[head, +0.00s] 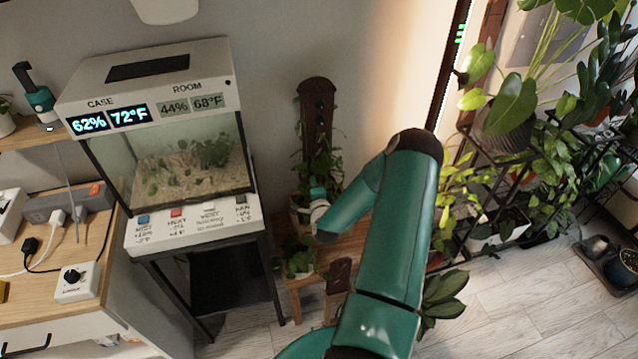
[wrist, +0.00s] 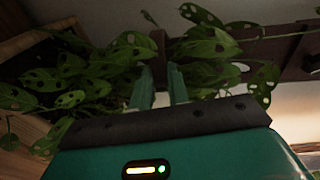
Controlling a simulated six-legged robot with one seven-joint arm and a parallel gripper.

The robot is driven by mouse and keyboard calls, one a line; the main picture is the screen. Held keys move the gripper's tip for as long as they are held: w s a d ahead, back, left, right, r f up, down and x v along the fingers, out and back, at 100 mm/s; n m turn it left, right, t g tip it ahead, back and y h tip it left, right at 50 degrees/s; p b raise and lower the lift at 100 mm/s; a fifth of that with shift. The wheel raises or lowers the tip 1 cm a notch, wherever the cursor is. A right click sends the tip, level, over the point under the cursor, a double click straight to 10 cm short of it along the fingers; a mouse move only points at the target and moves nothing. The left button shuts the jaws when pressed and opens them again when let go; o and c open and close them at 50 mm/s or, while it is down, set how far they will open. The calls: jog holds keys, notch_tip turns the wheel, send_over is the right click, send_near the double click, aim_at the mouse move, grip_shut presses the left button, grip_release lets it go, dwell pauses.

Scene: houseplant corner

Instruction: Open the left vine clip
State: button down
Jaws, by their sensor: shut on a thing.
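A dark brown plant post with holes (head: 317,112) stands upright against the wall, with a leafy vine (head: 322,165) around its lower part. My gripper (head: 317,187) is at the vine low on the post, its tips lost among the leaves. In the wrist view, the two thin fingers of my gripper (wrist: 160,78) reach in among the vine's holed leaves (wrist: 205,45), with a narrow gap between them. They are shut on a small dark thing at the post, which I take for the left vine clip; its shape and whether it is open are too dark to tell.
A terrarium case (head: 185,165) with displays stands left of the post. A small wooden stool (head: 300,283) with potted plants is below. A plant rack (head: 520,165) fills the right side. Leaves crowd my fingers.

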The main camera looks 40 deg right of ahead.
jog(key=shift+m+g+h, duration=0.4)
jog(key=shift+m+h, duration=0.1)
jog(key=shift+w+a, duration=0.85)
jog(key=shift+a, duration=0.3)
jog(key=shift+w+a, duration=0.85)
jog(key=shift+a, duration=0.3)
jog(key=shift+w, duration=0.1)
jog(key=c, duration=1.4)
grip_release()
jog(key=shift+c, duration=0.2)
jog(key=shift+o, duration=0.5)
jog(key=shift+d, duration=0.15)
